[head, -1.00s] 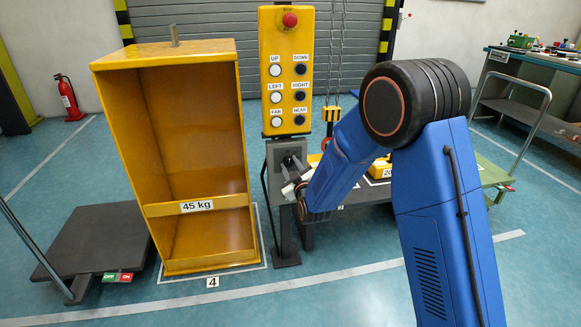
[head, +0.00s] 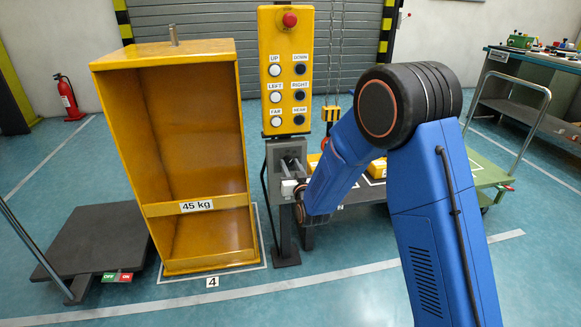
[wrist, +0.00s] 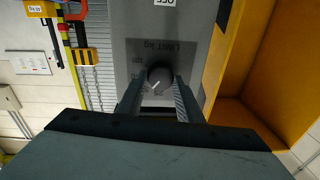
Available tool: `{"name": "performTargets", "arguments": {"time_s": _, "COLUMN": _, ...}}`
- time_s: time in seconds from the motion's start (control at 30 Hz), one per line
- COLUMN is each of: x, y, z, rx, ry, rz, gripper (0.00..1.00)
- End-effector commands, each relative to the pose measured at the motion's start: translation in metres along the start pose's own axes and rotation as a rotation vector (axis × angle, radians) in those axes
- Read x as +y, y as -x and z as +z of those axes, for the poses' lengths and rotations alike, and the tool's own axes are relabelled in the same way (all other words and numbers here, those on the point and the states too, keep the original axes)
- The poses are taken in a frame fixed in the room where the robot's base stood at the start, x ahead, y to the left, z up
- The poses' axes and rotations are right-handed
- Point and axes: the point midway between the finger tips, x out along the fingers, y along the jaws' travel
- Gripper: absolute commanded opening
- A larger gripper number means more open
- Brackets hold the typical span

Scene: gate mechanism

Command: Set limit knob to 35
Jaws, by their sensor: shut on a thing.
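The limit knob (wrist: 159,73) is a dark round knob with a white pointer mark, on a grey panel (wrist: 188,60) with faint lettering that seems to read "LIMIT kg". In the wrist view the mark slants toward the lower left. My gripper (wrist: 158,84) has one finger on each side of the knob and is shut on it. In the head view my gripper (head: 291,188) is at the grey box (head: 284,150) below the yellow button panel, and the knob itself cannot be made out.
The yellow button panel (head: 286,50) with a red stop button stands above the grey box. A tall yellow open box marked 45 kg (head: 170,58) stands close on the left.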

Motion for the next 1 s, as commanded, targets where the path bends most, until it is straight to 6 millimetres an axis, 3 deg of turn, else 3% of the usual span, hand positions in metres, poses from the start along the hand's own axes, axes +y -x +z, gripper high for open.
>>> {"name": "performTargets", "arguments": {"time_s": 0.53, "x": -0.0001, "y": 0.0000, "z": -0.0002, "rx": 0.002, "ry": -0.031, "rz": 0.001, "gripper": 0.10}}
{"name": "performTargets", "arguments": {"time_s": 0.57, "x": -0.0001, "y": 0.0000, "z": -0.0002, "rx": 0.002, "ry": -0.031, "rz": 0.001, "gripper": 0.35}}
{"name": "performTargets", "arguments": {"time_s": 0.63, "x": -0.0001, "y": 0.0000, "z": -0.0001, "rx": 0.002, "ry": -0.031, "rz": 0.001, "gripper": 0.51}}
{"name": "performTargets", "arguments": {"time_s": 1.0, "x": -0.0001, "y": 0.0031, "z": 0.0000, "rx": 0.002, "ry": -0.030, "rz": 0.001, "gripper": 0.51}}
